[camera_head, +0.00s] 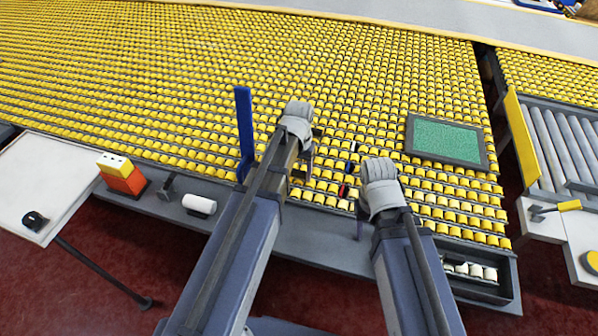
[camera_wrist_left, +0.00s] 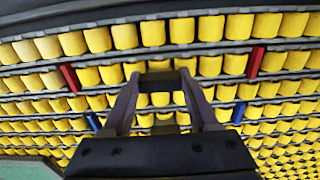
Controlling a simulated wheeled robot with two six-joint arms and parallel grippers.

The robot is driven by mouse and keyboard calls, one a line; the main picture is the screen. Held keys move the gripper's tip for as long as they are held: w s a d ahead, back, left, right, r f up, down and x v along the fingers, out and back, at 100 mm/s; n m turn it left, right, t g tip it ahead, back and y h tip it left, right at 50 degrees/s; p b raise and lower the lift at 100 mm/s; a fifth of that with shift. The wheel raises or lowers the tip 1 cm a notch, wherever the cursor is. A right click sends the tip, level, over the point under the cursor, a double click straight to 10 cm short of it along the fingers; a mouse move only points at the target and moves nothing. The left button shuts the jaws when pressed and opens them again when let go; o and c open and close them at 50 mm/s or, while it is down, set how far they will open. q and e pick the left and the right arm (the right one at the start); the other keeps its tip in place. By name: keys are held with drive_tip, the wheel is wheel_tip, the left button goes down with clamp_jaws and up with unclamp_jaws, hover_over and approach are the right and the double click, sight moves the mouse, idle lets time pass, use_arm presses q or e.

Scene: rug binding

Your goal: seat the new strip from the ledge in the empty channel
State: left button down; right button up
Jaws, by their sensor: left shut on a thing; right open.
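My left gripper (camera_head: 303,165) is over the front part of the yellow roller bed. In the left wrist view its two fingers (camera_wrist_left: 160,90) are closed on a short dark piece (camera_wrist_left: 158,79). Most of that piece is hidden, and I cannot tell whether it is the strip. Rows of yellow rollers (camera_wrist_left: 140,36) with grey bars between them lie behind it. Red tabs (camera_wrist_left: 255,62) and blue tabs (camera_wrist_left: 238,113) stand on both sides of the fingers. I cannot make out an empty channel. My right gripper (camera_head: 362,220) is open by the bed's front edge, its jaws mostly hidden.
The grey front ledge (camera_head: 325,238) carries a white cylinder (camera_head: 199,204), an orange box (camera_head: 124,180) and, at right, a bin of white pieces (camera_head: 472,270). A blue upright (camera_head: 244,125) stands close left of my left arm. A green pad (camera_head: 446,138) lies right on the bed.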

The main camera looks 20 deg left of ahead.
sight(299, 172)
use_arm(q)
drive_tip(key=shift+c, duration=0.4)
unclamp_jaws()
drive_tip(key=shift+r, duration=0.1)
wheel_tip(299, 172, up, 8)
drive_tip(key=p, duration=0.8)
use_arm(e)
wheel_tip(299, 172, up, 8)
use_arm(q)
drive_tip(key=shift+f, duration=0.2)
use_arm(e)
drive_tip(key=shift+f, duration=0.15)
use_arm(q)
drive_tip(key=shift+s+d, duration=0.1)
drive_tip(key=s+d+m+y, duration=0.1)
drive_tip(key=s+d+m, duration=0.2)
drive_tip(key=s+d, duration=0.7)
drive_tip(key=s, duration=0.4)
drive_tip(key=shift+d, duration=0.15)
